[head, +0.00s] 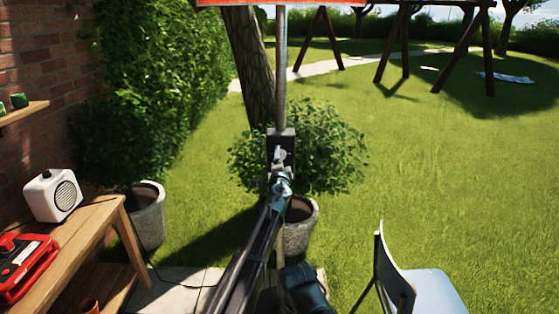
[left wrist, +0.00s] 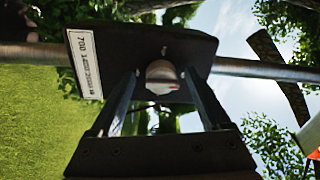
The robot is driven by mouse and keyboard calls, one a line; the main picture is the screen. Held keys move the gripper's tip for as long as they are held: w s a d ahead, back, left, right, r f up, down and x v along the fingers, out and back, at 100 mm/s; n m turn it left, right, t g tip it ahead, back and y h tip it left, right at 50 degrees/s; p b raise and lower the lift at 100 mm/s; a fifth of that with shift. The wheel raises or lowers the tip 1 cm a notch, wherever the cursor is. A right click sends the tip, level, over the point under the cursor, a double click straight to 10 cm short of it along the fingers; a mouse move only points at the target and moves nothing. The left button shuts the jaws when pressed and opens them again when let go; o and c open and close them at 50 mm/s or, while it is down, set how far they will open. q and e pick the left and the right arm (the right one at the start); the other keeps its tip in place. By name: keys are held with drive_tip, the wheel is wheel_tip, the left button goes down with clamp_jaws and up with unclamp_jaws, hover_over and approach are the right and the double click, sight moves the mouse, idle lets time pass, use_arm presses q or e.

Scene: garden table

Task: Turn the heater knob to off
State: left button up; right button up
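The heater's dark control box (head: 281,139) sits on a grey metal pole (head: 281,60) in the middle of the head view. In the left wrist view the box (left wrist: 120,55) is close and carries a white label with print. Its round pale knob (left wrist: 162,70) shows between the fingers of my left gripper (left wrist: 163,80). The fingers stand apart, one on each side of the knob, with small gaps seeming to remain. In the head view my left gripper (head: 280,163) is just in front of the box and hides the knob. My right gripper is out of view.
The heater's orange-red hood (head: 280,3) is at the top. A wooden table (head: 85,240) with a white radio (head: 53,195) and a red case (head: 22,265) stands at left. Potted plants (head: 298,225) are behind the pole, and a chair (head: 400,285) stands at right. Open lawn lies beyond.

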use_arm(q)
drive_tip(key=shift+s, duration=0.1)
drive_tip(key=s, duration=1.3)
drive_tip(key=shift+s+f+b, duration=0.3)
drive_tip(key=shift+f+b, duration=0.1)
drive_tip(key=shift+b, duration=0.05)
